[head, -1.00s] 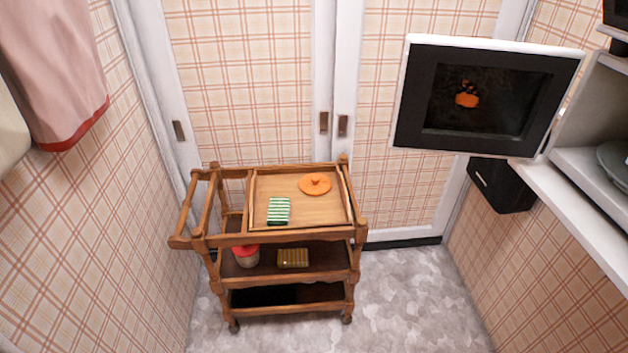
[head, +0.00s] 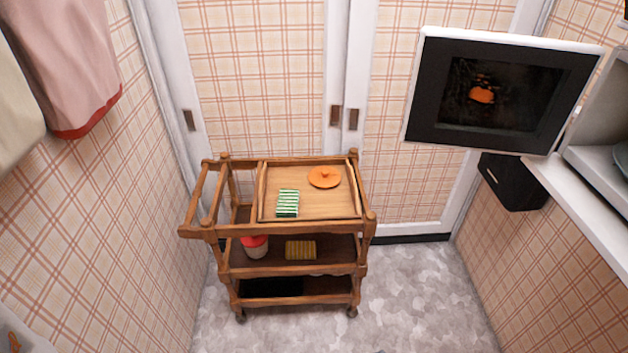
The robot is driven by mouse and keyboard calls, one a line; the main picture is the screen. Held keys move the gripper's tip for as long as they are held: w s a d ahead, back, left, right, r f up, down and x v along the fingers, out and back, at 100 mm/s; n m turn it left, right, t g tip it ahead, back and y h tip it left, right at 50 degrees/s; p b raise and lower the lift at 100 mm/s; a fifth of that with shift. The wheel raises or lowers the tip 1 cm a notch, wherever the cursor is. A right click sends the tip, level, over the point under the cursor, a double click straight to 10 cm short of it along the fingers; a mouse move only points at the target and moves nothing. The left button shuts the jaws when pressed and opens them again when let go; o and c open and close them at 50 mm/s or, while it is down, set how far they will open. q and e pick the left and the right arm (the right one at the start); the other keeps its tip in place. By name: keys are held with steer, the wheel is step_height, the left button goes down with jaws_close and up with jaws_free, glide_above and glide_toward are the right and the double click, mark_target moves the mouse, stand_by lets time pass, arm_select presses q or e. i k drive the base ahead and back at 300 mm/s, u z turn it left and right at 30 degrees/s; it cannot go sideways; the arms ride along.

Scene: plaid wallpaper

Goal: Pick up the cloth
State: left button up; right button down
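A small green-and-white striped cloth (head: 288,203) lies on the top tray of a wooden trolley, left of an orange lid-like disc (head: 324,177). I cannot tell whether it is folded cloth or a sponge. A larger pink cloth with a red hem (head: 75,65) hangs at the upper left, beside a cream cloth (head: 15,120) cut by the picture edge. Neither of my grippers can be made out in the head view. Nothing touches the striped cloth except the tray.
The wooden trolley (head: 295,270) stands before white-framed doors. Its middle shelf holds a red-lidded jar (head: 255,247) and a yellowish block (head: 301,250). An open appliance door (head: 500,90) juts out at the right, above a white counter (head: 575,205). Grey floor (head: 420,300) is clear right of the trolley.

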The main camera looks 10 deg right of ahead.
mark_target(288, 205)
steer(key=u, duration=0.2)
steer(key=i, duration=0.95)
steer(key=u, duration=0.7)
